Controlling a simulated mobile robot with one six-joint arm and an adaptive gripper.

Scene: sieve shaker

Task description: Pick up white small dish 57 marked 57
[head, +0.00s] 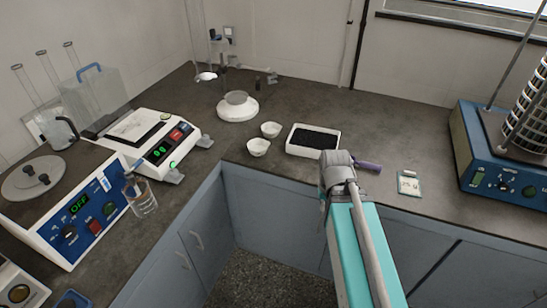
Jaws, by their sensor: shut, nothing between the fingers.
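Two small white dishes stand close together on the dark counter in the head view, left of the middle. The nearer white dish (258,147) is close to the counter's front edge, and the farther white dish (270,129) is just behind it. No number can be read on either, so I cannot tell which is dish 57. My arm reaches in from the bottom right and its grey wrist is to the right of both dishes, apart from them. The fingers of my gripper do not show.
A white tray of dark material (313,139) stands between the dishes and my wrist. A purple-handled tool (368,166) lies right of my wrist, near a small labelled card (409,183). A balance (150,135) is left, and a blue shaker (500,165) right.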

